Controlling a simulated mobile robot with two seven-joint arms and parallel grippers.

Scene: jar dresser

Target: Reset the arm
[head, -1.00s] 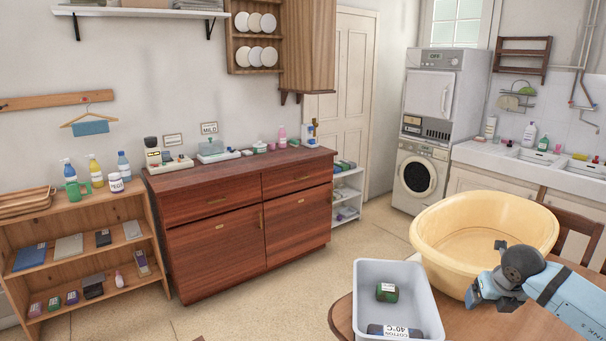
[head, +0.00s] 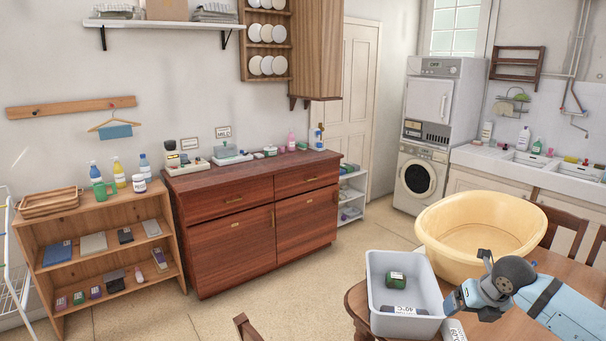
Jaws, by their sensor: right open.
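My right gripper (head: 452,304) shows at the lower right, at the end of my blue right arm, over the wooden table. It is beside the right wall of the grey tub (head: 374,318), with nothing seen between its fingers. I cannot tell whether it touches the tub. My left gripper is not in view.
The grey tub holds a green jar (head: 396,282) and a dark labelled item (head: 404,310). A yellow basin (head: 440,247) stands behind my right arm. A pale cylinder (head: 454,330) is near the gripper.

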